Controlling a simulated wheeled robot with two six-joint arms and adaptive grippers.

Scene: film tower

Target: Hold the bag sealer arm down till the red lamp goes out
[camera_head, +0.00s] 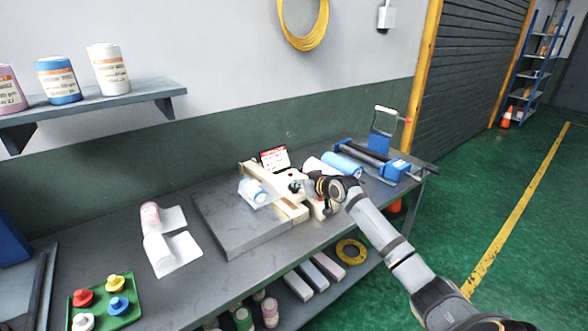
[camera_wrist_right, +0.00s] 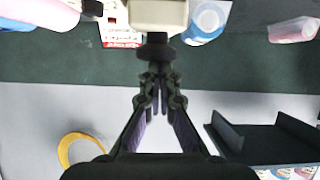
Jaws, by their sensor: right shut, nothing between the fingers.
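The bag sealer (camera_head: 290,209) is a cream device at the right edge of a grey plate on the bench. Its long arm and base overlap, so I cannot tell how far down the arm is. A clear bag with a blue item (camera_head: 255,194) lies at its left side. My right gripper (camera_head: 308,186) is shut and empty, over the sealer. In the right wrist view, its fingertips (camera_wrist_right: 158,92) point at a dark knob (camera_wrist_right: 157,48) under a cream block (camera_wrist_right: 158,14); I cannot tell whether they touch. No lit red lamp can be made out. My left gripper is out of view.
A red-and-white card (camera_head: 275,158) stands behind the sealer. Blue rolls and a blue-and-black device (camera_head: 385,160) are to the right. White sheets with a pink roll (camera_head: 168,243) and a green tray (camera_head: 106,304) of coloured knobs are left. A wall shelf (camera_head: 100,104) holds tubs.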

